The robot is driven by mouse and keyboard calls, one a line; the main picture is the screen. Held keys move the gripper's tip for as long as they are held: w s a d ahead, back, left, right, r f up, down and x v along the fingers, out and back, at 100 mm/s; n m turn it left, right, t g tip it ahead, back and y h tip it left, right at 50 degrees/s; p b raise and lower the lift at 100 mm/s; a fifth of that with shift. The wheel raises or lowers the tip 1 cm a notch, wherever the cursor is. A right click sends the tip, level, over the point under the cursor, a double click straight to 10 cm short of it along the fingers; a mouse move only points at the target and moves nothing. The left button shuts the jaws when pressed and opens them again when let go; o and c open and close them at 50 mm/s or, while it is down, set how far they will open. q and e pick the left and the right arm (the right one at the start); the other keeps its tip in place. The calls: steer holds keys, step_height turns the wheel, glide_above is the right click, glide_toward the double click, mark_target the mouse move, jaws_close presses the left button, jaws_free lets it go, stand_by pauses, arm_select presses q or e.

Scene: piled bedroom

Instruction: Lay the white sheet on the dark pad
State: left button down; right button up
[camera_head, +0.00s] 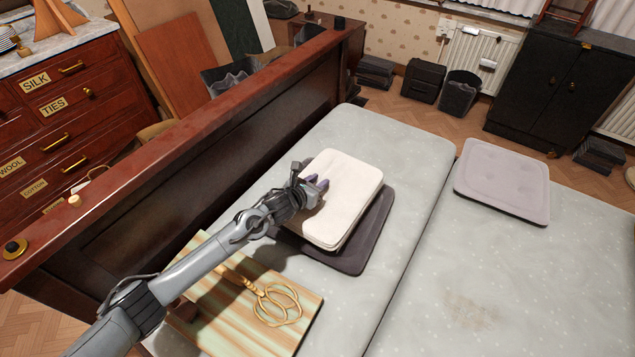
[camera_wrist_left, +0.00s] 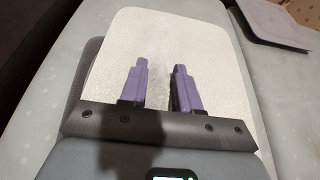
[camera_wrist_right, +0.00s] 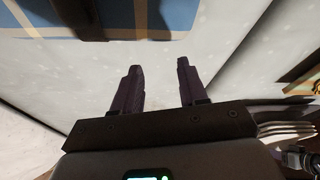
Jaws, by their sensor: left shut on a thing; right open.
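The white sheet (camera_head: 352,205) is a thick, folded, rounded rectangle over the dark pad (camera_head: 352,260) on the bed. The pad shows along the sheet's lower and right sides. I cannot tell whether the sheet touches it. My left gripper (camera_head: 318,184) is shut on the sheet at its left side. In the left wrist view, the purple fingers (camera_wrist_left: 160,88) stand apart against the white sheet (camera_wrist_left: 205,45), and some dark pad (camera_wrist_left: 87,65) shows at left. My right gripper (camera_wrist_right: 160,82) shows only in its wrist view, open and empty above a pale, dotted surface.
A pale lilac cushion (camera_head: 503,180) lies at right. The dark red footboard (camera_head: 180,170) rises behind my left arm.

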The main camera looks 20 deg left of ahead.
arm_select(q)
steer(key=shift+f, duration=0.3)
arm_select(e)
steer(key=shift+d+f, duration=0.15)
steer(key=shift+f, duration=0.1)
arm_select(q)
steer(key=shift+f+b, duration=0.4)
steer(key=shift+b, duration=0.15)
arm_select(e)
steer(key=shift+f, duration=0.25)
arm_select(q)
steer(key=shift+f, duration=0.15)
arm_select(e)
steer(key=shift+f, duration=0.15)
stand_by(0.8)
arm_select(q)
steer(key=c, duration=0.8)
jaws_free()
steer(key=shift+o, duration=0.3)
steer(key=shift+f, duration=0.1)
steer(key=shift+r+p, duration=1.45)
steer(key=shift+r, duration=0.45)
arm_select(e)
steer(key=shift+r, duration=1.55)
arm_select(q)
steer(key=shift+r+p, duration=0.95)
steer(key=shift+r, duration=0.25)
arm_select(e)
steer(key=shift+r, duration=1)
